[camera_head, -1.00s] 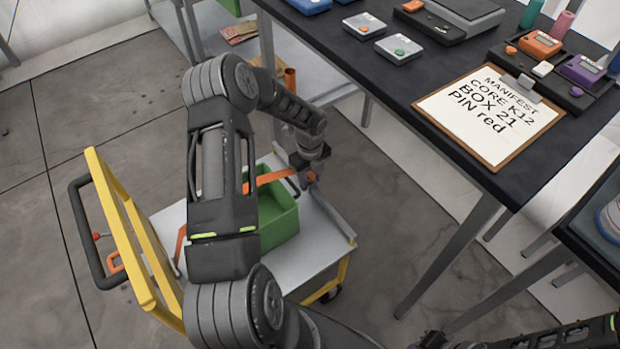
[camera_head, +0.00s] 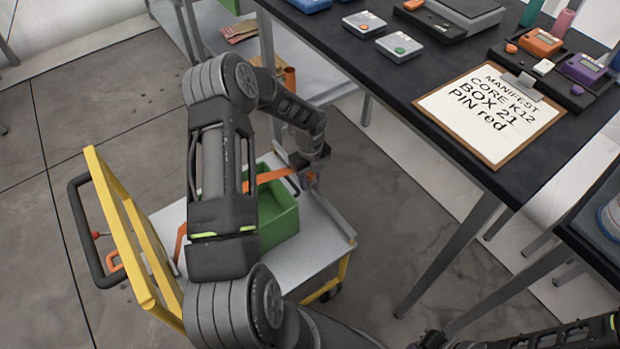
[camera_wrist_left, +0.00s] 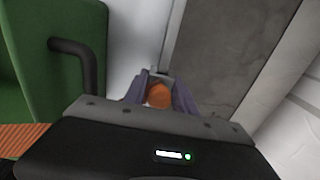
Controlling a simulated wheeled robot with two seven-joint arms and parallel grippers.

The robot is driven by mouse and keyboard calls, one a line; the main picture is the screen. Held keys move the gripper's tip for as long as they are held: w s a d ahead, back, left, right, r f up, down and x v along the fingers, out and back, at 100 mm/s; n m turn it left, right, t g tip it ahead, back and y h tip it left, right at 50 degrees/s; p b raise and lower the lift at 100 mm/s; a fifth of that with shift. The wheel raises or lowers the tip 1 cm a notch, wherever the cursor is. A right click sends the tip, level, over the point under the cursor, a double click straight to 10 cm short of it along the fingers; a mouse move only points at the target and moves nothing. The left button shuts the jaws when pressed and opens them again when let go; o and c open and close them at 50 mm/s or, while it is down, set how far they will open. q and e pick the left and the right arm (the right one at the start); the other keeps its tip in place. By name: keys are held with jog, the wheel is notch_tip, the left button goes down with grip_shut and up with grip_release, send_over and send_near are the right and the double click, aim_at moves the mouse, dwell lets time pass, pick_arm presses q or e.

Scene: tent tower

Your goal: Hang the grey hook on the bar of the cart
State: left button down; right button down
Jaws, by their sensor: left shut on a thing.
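A dark grey bent rod, which looks like the grey hook (camera_wrist_left: 88,65), shows beside the green box (camera_wrist_left: 38,45) in the left wrist view. In the head view a dark bent piece (camera_head: 293,184) shows at the box's right edge. The cart has a yellow frame (camera_head: 118,225) with a dark bent bar (camera_head: 82,228) at its left. My left gripper (camera_head: 311,178) is low over the cart's far right side, right of the box. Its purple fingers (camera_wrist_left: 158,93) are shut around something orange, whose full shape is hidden. My right gripper cannot be made out.
The green box (camera_head: 280,218) stands on the cart's grey deck (camera_head: 312,255), with an orange strip (camera_head: 268,178) across it. An orange handle-like piece (camera_head: 116,262) is by the dark bar. A black table (camera_head: 400,85) with a clipboard (camera_head: 492,112) stands right.

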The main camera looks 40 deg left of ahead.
pick_arm(q)
jog(key=shift+f+b, duration=0.3)
jog(key=shift+f, duration=0.15)
jog(key=c, duration=0.9)
grip_release()
jog(key=shift+r, duration=0.1)
notch_tip(320, 180, up, 8)
jog(key=shift+f+p, duration=0.15)
jog(key=shift+p, duration=0.5)
